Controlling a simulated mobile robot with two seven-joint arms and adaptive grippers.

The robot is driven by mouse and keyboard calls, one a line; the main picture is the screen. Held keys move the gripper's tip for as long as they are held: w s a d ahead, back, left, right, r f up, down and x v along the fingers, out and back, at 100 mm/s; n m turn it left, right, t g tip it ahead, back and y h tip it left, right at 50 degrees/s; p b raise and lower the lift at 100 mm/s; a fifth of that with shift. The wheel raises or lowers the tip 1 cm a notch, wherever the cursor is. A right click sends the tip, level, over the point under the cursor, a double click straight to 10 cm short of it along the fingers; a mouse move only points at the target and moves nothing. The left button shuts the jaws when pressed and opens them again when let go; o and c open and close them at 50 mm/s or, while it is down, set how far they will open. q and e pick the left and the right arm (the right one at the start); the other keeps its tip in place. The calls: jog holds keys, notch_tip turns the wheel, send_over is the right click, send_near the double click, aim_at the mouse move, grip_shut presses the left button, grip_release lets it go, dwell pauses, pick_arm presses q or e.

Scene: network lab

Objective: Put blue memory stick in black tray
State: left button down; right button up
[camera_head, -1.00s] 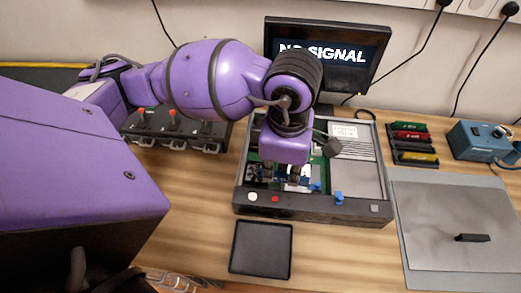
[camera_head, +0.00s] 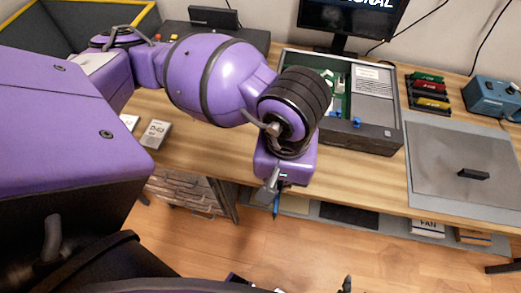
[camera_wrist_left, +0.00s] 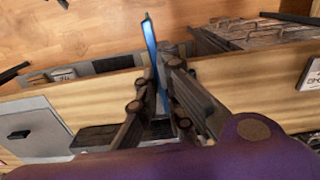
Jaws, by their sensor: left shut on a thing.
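My left gripper (camera_head: 272,192) is shut on the blue memory stick (camera_head: 276,206), which points down in front of the table's near edge in the head view. In the left wrist view the stick (camera_wrist_left: 151,48) stands out from between the shut fingers (camera_wrist_left: 152,90), over the table edge and floor.
An open computer case (camera_head: 365,138) stands behind my wrist. Coloured sticks in a rack (camera_head: 430,88), a grey mat (camera_head: 460,150) and a blue device (camera_head: 492,97) are to the right. Small boxes (camera_head: 155,133) lie left. Drawers (camera_head: 190,190) stand below the table.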

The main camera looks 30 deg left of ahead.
pick_arm(q)
jog(key=w+a+f+b, duration=0.1)
jog(key=w+f+b, duration=0.1)
jog(key=w+f, duration=0.1)
jog(key=w+a+f+b, duration=0.1)
jog(key=w+f+b, duration=0.1)
jog(key=w, duration=0.3)
jog(key=w+a+f+b, duration=0.1)
jog(key=w+f+b, duration=0.2)
jog(key=w, duration=0.2)
jog(key=shift+w+a+f, duration=0.1)
jog(key=shift+a+f, duration=0.2)
jog(key=shift+w+a+f, duration=0.15)
jog(key=shift+w+f, duration=0.2)
jog(key=shift+f, duration=0.2)
jog(key=f, duration=0.3)
jog(key=shift+w+p, duration=0.2)
jog(key=shift+p, duration=0.15)
jog(key=shift+f, duration=0.2)
pick_arm(e)
notch_tip(320, 180, down, 7)
jog(key=s+g, duration=0.1)
jog(key=s, duration=0.1)
jog(key=shift+d, duration=0.1)
